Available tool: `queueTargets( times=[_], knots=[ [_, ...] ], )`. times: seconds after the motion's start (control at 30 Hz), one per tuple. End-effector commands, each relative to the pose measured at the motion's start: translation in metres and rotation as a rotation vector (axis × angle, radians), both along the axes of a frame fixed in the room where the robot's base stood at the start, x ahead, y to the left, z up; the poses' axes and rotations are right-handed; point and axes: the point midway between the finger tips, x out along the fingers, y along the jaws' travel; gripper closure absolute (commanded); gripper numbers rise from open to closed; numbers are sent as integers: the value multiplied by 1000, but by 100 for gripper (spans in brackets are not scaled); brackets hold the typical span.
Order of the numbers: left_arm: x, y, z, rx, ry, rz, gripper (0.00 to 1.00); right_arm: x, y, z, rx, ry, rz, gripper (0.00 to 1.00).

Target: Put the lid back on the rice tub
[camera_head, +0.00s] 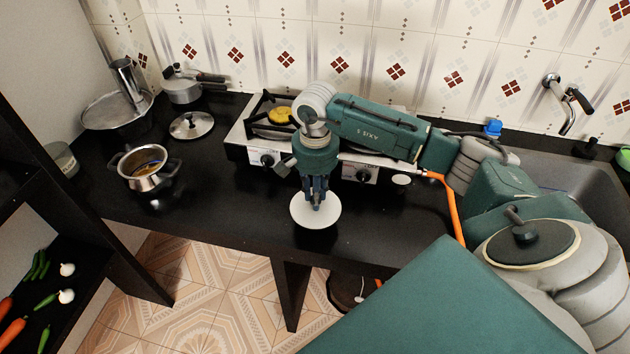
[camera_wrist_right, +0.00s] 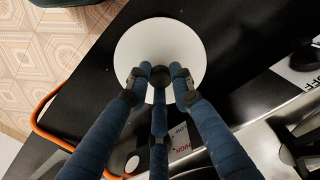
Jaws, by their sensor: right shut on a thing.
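The lid is a round white disc (camera_head: 316,214), also large in the right wrist view (camera_wrist_right: 185,38), where a dark knob shows at its middle. My right gripper (camera_head: 315,198) is shut on the lid from above, its fingers (camera_wrist_right: 160,85) closing around the knob. The lid is over the front part of the black counter, in front of the stove; I cannot tell exactly how high. A greyish tub (camera_head: 62,160) with lettering, likely the rice tub, stands at the counter's far left end. Its top is too small to read clearly. My left gripper is not in view.
A steel pot (camera_head: 147,168) with orange contents stands between the tub and the lid. The stove (camera_head: 250,150) is behind my gripper. The counter between pot and lid is clear.

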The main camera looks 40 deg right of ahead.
Motion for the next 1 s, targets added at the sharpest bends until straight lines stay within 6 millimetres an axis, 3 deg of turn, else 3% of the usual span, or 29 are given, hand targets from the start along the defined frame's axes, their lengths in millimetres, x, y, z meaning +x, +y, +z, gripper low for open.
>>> queueTargets(
  times=[0.1,0.2,0.43,0.6,0.83,0.87,0.93,1.0],
  knots=[
    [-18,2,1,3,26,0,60,0,1,-7,1,0,1,100],
    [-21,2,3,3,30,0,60,0,1,-15,1,2,2,100],
    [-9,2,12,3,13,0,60,-1,1,-47,1,2,1,100],
    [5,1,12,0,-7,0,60,0,0,-50,0,-1,2,100],
    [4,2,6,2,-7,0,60,0,0,-54,0,-1,2,100],
    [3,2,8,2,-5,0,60,0,0,-53,0,-1,2,73],
    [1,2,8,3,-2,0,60,0,0,-52,0,-1,2,60],
    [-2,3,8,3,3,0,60,0,0,-52,0,-1,2,60]
  ],
)
